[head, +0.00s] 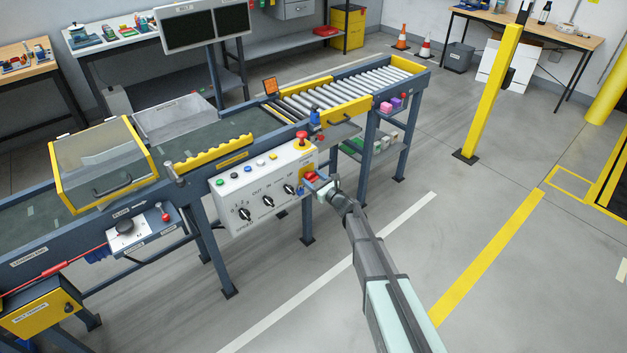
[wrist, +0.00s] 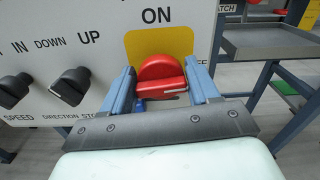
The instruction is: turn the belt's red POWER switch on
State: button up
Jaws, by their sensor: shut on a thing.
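The red POWER switch (wrist: 160,75) is a rotary knob on a yellow plate (wrist: 150,43) under the word ON, at the right end of the white control panel. In the wrist view its handle lies roughly level, with a pale mark at its right end. My gripper (wrist: 163,88) has one blue finger on each side of the knob and is shut on it. In the head view the switch (head: 309,177) shows small at the panel's lower right, partly hidden by my gripper (head: 313,184). The label below the switch is hidden.
The control panel (head: 262,184) carries black knobs (wrist: 72,84) left of the switch, and a red mushroom button (head: 302,137) above it. A grey tray (wrist: 270,42) juts out at the right. The floor in front is clear.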

jog(key=n, duration=0.8)
jog(key=shift+s+a+f+n, duration=0.1)
jog(key=shift+s+n, duration=0.05)
jog(key=shift+n, duration=0.25)
jog(key=n, duration=0.4)
jog(key=shift+f, duration=0.1)
jog(key=shift+f+n, duration=0.1)
jog(key=shift+n, duration=1.8)
jog(key=o, duration=1)
jog(key=shift+c, duration=0.2)
jog(key=v, duration=1.3)
jog(key=shift+s+d, duration=0.25)
jog(key=shift+s, duration=0.05)
